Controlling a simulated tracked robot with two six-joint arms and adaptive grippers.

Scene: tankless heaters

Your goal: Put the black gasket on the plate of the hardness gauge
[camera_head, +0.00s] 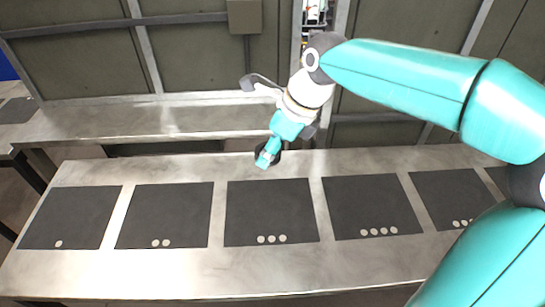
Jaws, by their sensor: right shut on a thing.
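My right gripper (267,158) reaches in from the right side of the head view and points down at the far edge of the front table. It is shut on the black gasket (277,158), a dark ring partly hidden behind the fingers. I cannot tell whether the gasket touches the table or hangs just above its edge. I cannot make out the hardness gauge or its plate. My left gripper is not in view.
The long metal front table (220,170) carries a row of dark mats (270,205) marked with white dots; the mats that show fully look empty. A second metal bench (160,120) stands behind, across a gap. A grey box (245,16) is on the back wall.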

